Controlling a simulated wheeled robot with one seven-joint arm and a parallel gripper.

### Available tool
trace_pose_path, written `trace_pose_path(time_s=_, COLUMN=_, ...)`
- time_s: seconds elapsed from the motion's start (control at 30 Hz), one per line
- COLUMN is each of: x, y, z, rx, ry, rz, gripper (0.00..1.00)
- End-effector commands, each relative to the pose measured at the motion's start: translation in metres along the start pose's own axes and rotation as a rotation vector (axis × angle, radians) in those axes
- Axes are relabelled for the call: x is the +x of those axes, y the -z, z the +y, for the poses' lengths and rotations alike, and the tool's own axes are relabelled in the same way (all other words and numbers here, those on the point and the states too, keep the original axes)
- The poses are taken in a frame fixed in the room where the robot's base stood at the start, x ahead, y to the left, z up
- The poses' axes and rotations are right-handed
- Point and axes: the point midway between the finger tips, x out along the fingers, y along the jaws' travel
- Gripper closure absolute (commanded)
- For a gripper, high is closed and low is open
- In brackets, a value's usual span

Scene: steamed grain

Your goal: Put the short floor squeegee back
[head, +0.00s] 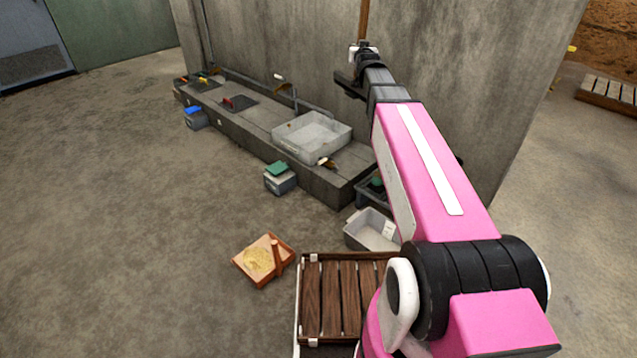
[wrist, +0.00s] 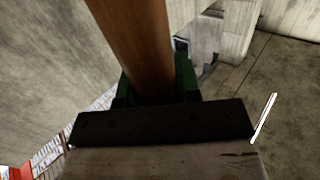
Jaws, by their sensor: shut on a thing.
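The short floor squeegee shows as a brown wooden handle (head: 364,18) at the top of the head view, running up out of the picture. My gripper (head: 362,52) is shut on it, in front of the concrete wall. In the wrist view the handle (wrist: 138,45) rises between green parts at the grip. A dark bar with screws (wrist: 160,121) crosses below it; I cannot tell if it belongs to the squeegee or the gripper. The rest of the squeegee is not clearly visible.
A concrete wall (head: 270,40) stands behind a low ledge (head: 245,125) bearing a clear tub (head: 312,137). A grey bin (head: 370,232), a wooden tray with grain (head: 247,272) and a slatted crate (head: 344,298) sit on the floor. The left floor is open.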

Motion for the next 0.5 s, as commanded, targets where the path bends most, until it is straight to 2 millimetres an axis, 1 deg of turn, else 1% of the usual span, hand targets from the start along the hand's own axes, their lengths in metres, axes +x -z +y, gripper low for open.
trace_pose_path(time_s=0.03, x=0.015, y=-0.015, z=-0.007, rx=-0.001, ry=0.009, rz=-0.001, gripper=1.00)
trace_pose_path(time_s=0.1, x=0.028, y=-0.035, z=-0.015, rx=-0.003, ry=0.018, rz=-0.001, gripper=1.00)
trace_pose_path(time_s=0.37, x=0.069, y=-0.112, z=-0.049, rx=-0.010, ry=0.056, rz=0.001, gripper=1.00)
trace_pose_path(time_s=0.4, x=0.075, y=-0.126, z=-0.054, rx=-0.011, ry=0.062, rz=0.000, gripper=1.00)
trace_pose_path(time_s=0.47, x=0.083, y=-0.145, z=-0.063, rx=-0.012, ry=0.071, rz=0.001, gripper=1.00)
trace_pose_path(time_s=0.5, x=0.087, y=-0.158, z=-0.068, rx=-0.013, ry=0.077, rz=0.001, gripper=1.00)
